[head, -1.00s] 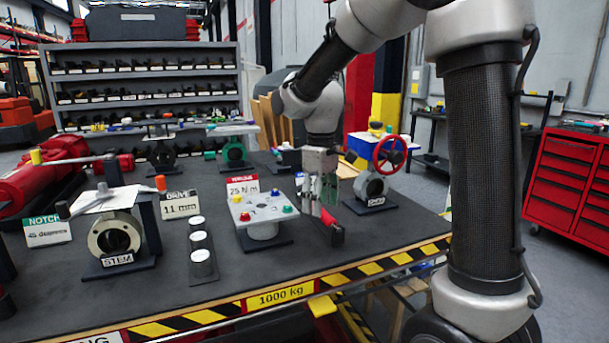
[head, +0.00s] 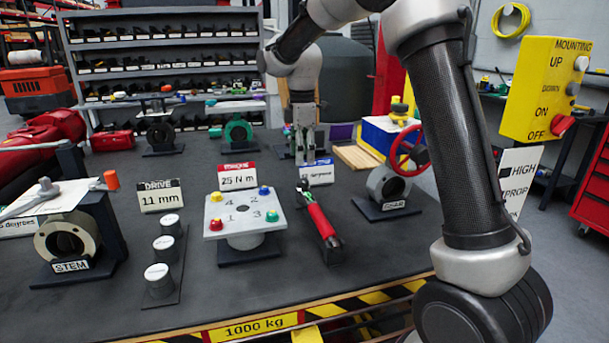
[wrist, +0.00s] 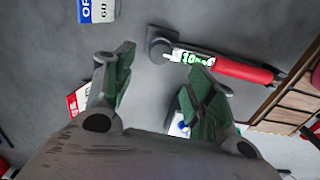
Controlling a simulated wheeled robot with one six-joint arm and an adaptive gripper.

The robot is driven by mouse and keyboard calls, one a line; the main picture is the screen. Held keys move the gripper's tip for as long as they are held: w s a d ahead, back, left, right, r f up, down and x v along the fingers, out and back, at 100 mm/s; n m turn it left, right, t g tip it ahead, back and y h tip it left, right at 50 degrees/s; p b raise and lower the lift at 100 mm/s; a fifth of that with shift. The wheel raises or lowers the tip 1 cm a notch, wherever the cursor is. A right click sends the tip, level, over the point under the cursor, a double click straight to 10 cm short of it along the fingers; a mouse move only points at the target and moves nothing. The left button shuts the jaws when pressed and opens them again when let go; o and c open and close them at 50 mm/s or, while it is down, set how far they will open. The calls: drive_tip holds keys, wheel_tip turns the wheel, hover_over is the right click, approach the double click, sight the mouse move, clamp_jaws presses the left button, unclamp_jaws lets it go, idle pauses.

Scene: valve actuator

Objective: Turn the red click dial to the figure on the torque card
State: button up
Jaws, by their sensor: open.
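A wrench with a red handle (head: 319,220) lies on the dark table right of the plate with coloured knobs. The wrist view shows its grey head, a small window with figures that seem to begin with 10, and the red grip (wrist: 245,72). The torque card (head: 238,178) has a red header and reads 25 N m. My gripper (head: 303,158) points down beyond the wrench, apart from it. In the wrist view my gripper (wrist: 160,85) has its green-padded fingers spread with nothing between them. The right finger overlaps the wrench in that picture.
A blue-headed card (head: 317,173) stands close to my gripper. The knob plate (head: 230,226) is left of the wrench. A valve body (head: 388,188) with a red handwheel (head: 407,150) stands to the right. Three silver-topped posts (head: 160,274) are at front left.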

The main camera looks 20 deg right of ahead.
sight(303, 180)
drive_tip(key=shift+f+n, duration=0.3)
wheel_tip(303, 180, down, 7)
drive_tip(key=shift+f, duration=0.15)
drive_tip(key=c, duration=1)
